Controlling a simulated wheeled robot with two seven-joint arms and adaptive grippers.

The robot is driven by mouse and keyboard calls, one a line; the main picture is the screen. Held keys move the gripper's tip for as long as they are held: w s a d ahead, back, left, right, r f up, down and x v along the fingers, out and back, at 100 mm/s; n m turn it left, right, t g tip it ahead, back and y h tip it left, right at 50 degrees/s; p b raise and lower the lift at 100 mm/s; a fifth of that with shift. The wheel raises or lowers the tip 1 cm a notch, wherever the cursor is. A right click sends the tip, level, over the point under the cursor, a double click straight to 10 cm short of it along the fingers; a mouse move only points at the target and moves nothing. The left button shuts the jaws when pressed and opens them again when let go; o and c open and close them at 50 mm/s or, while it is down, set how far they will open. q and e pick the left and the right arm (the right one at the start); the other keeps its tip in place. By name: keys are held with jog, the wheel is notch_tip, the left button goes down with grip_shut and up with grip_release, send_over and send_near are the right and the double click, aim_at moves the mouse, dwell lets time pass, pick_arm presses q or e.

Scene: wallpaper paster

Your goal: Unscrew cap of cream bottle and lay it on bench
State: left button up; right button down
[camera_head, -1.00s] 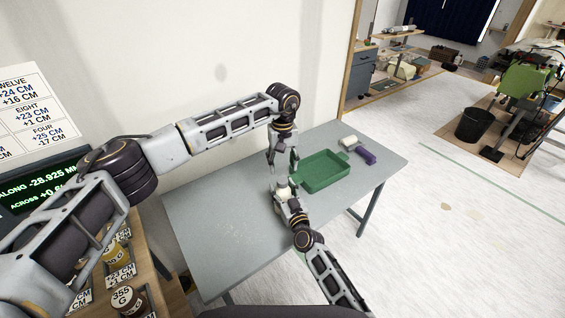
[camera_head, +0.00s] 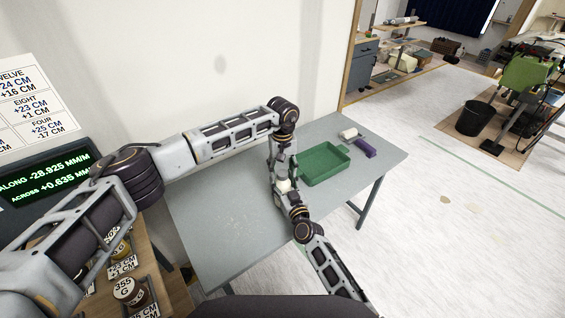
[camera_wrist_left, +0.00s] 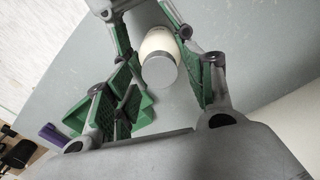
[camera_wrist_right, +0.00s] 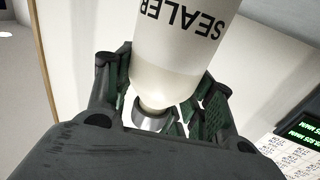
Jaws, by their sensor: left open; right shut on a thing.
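The cream bottle (camera_wrist_right: 180,50) is marked SEALER and shows upside down in the right wrist view. Its grey cap (camera_wrist_right: 150,120) is on its narrow end. My right gripper (camera_head: 285,196) is shut on the bottle and holds it above the bench (camera_head: 230,225). My left gripper (camera_head: 283,170) is above the bottle, pointing down. In the left wrist view the cap (camera_wrist_left: 159,70) faces the camera, between the open green-padded fingers, with a gap beside it. In the head view the grippers hide most of the bottle.
A green tray (camera_head: 324,180) lies on the bench just right of the grippers. A white block (camera_head: 348,133) and a purple block (camera_head: 366,149) lie beyond it. The bench's left and front parts are clear. Jars (camera_head: 128,289) stand on a wooden shelf at lower left.

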pick_arm(q)
jog(key=shift+f, duration=0.8)
jog(key=shift+c, duration=0.4)
jog(key=c, duration=1)
